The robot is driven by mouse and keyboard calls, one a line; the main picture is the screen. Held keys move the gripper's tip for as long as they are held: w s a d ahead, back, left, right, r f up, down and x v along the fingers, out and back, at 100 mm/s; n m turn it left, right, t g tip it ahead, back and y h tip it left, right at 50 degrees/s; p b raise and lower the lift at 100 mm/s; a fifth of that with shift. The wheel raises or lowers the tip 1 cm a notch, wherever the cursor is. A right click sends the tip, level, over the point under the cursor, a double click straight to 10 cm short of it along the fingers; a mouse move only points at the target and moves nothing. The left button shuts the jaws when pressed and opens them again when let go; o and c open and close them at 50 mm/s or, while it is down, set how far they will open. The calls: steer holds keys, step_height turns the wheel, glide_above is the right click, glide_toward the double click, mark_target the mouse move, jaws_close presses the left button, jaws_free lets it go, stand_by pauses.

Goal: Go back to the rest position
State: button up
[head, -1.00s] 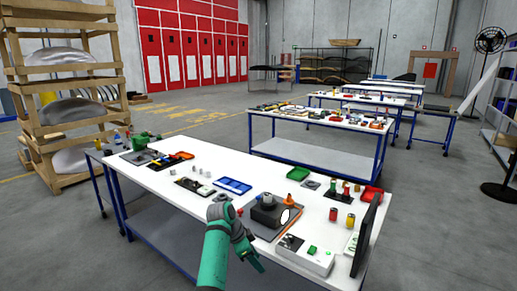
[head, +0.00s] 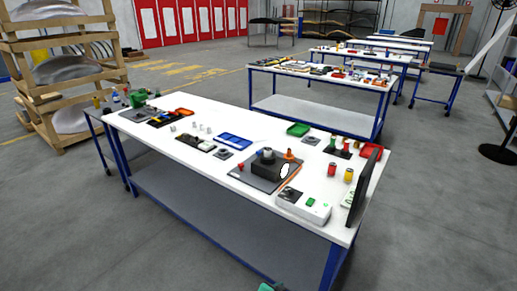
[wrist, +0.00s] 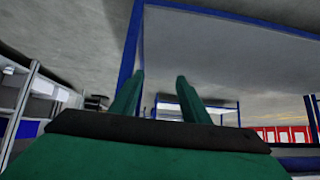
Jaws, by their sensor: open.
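My gripper (wrist: 159,98) shows in the wrist view, with its two green fingers apart and nothing between them. It is beside the white workbench (wrist: 205,50), whose blue frame and underside fill much of that view. In the head view only a small green piece of my arm shows at the bottom edge, and the gripper itself is out of sight there. The workbench (head: 215,183) stands ahead with its objects on top, and my arm is apart from them.
On the bench are a dark block on a grey plate (head: 249,182), a blue tray (head: 234,141), a white box (head: 303,207) and a dark screen (head: 363,188). More benches (head: 316,85) stand behind. A wooden rack (head: 62,70) is at left. Grey floor is open at right.

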steer(key=s+a+n+t+y, duration=0.2)
steer(key=s+n, duration=0.1)
steer(key=s, duration=1)
steer(key=s+a+n+t+y, duration=0.1)
steer(key=s+a+n+t, duration=0.15)
steer(key=s, duration=0.95)
steer(key=s+a+r+n+t+y, duration=0.1)
steer(key=s+a+r, duration=0.2)
steer(key=s+r, duration=0.6)
steer(key=s+a+r+t+y, duration=0.1)
steer(key=s+a+r+t, duration=0.1)
steer(key=s+r, duration=0.8)
step_height(320, 180, up, 3)
steer(key=shift+a+f+n, duration=0.2)
steer(key=shift+a+n, duration=0.15)
steer(key=shift+a, duration=0.3)
steer(key=shift+s, duration=0.1)
steer(key=shift+c, duration=1.4)
steer(key=shift+a, duration=0.1)
